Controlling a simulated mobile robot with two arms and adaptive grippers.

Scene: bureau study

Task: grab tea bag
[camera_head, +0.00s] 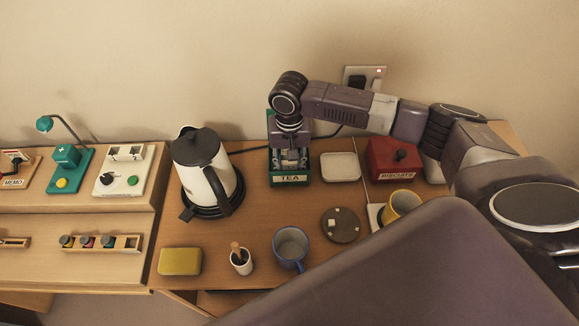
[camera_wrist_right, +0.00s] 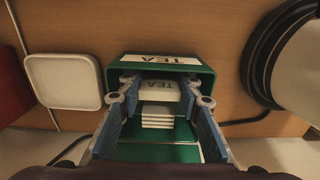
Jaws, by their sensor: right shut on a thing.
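The green tea box (camera_head: 275,179), labelled TEA, stands on the desk right of the kettle. My right gripper (camera_head: 291,160) reaches straight down into it. In the right wrist view, the gripper (camera_wrist_right: 159,91) has its blue fingers on both sides of a white tea bag (camera_wrist_right: 163,91) marked TEA and is shut on it. More white tea bags (camera_wrist_right: 157,118) lie stacked in the green box (camera_wrist_right: 197,69) beside it. I cannot tell whether the held bag is clear of the box floor. My left gripper is not in view.
The white kettle (camera_head: 207,172) stands left of the box. A white square dish (camera_head: 341,167) and the red biscuit tin (camera_head: 392,158) are to its right.

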